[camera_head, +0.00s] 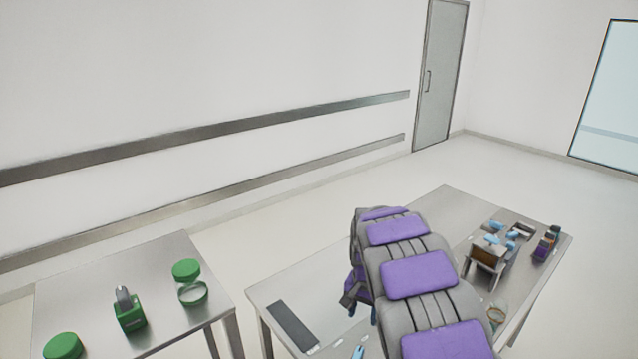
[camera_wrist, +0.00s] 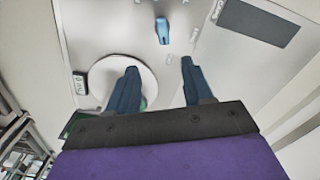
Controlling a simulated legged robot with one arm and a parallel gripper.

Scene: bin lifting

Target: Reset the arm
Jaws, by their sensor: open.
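My arm, with purple pads on grey links, reaches out over the right metal table (camera_head: 285,285) in the head view. My gripper (camera_wrist: 159,67) shows in the wrist view with its two dark blue fingers spread apart and nothing between them. It points down over the table, above a white round plate (camera_wrist: 98,76) partly hidden behind the left finger. In the head view the gripper (camera_head: 352,303) is mostly hidden by my arm, and its fingertips cannot be made out clearly.
A small blue item (camera_wrist: 162,31) and a dark flat rectangle (camera_head: 292,325) lie on the table. A brown box on a stand (camera_head: 487,258) and small bottles (camera_head: 547,243) stand at the right. The left table (camera_head: 85,285) holds a green device (camera_head: 129,312) and green-lidded containers (camera_head: 187,270).

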